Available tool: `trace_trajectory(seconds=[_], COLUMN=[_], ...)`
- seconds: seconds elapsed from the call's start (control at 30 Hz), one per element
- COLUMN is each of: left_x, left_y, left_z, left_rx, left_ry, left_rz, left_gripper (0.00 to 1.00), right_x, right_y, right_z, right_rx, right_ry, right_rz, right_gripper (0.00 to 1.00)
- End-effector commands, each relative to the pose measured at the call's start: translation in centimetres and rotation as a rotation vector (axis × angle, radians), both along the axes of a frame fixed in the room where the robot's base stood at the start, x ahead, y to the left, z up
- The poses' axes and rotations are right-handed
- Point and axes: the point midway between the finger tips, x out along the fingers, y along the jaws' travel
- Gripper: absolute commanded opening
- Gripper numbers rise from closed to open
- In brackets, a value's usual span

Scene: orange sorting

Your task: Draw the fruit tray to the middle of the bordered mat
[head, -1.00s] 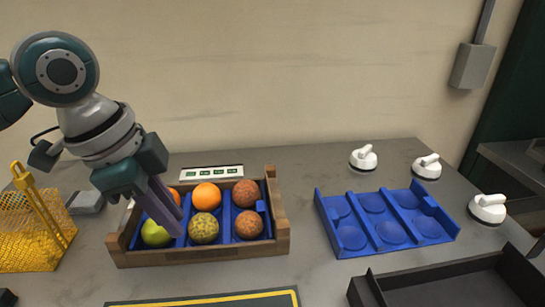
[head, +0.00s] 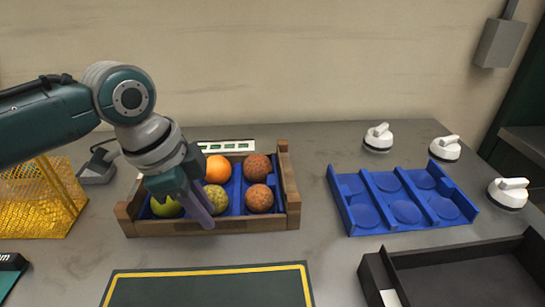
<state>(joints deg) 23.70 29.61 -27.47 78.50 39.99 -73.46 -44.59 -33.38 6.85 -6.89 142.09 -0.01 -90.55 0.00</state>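The fruit tray is a wooden crate (head: 262,224) with a blue divided insert. It holds an orange fruit (head: 216,168), a green fruit (head: 166,206), a mottled yellow-green fruit (head: 215,198) and two reddish-brown fruits (head: 257,167). The bordered mat (head: 210,289), dark green with a yellow border, lies in front of the tray, cut off by the bottom edge. My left gripper (head: 204,218) points down at the tray's front side, between the green and mottled fruits. Its fingers overlap from this angle, so their gap and any contact with the wall are unclear. My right gripper is out of view.
A yellow mesh basket (head: 42,205) stands left of the tray. A blue moulded tray (head: 386,226) lies to the right, with several white-handled knobs (head: 378,138) behind and beside it. A black bin (head: 450,252) sits front right. Bare counter separates crate and mat.

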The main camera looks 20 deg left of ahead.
Motion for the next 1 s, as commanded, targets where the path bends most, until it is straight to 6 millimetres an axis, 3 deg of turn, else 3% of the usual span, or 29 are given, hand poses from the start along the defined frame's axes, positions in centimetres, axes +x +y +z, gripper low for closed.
trace_trajectory(seconds=[0.2,0.57,0.77,1.0], left_x=[0.5,0.7,0.6,0.6], left_y=[-0.3,-0.4,-0.4,-0.4], left_z=[-2.3,-2.5,-2.5,-2.5], left_rx=[0.0,0.0,0.001,0.0], left_ry=[0.001,-0.002,-0.001,0.0], left_rz=[0.0,-0.002,-0.001,-0.001], left_gripper=[0.2,0.2,0.0,0.0], right_x=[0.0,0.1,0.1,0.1], right_y=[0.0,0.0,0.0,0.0], right_z=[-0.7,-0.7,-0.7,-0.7], right_rx=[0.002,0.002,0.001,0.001], right_ry=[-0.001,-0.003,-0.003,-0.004], right_rz=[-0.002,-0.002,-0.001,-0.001], right_gripper=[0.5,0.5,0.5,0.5])
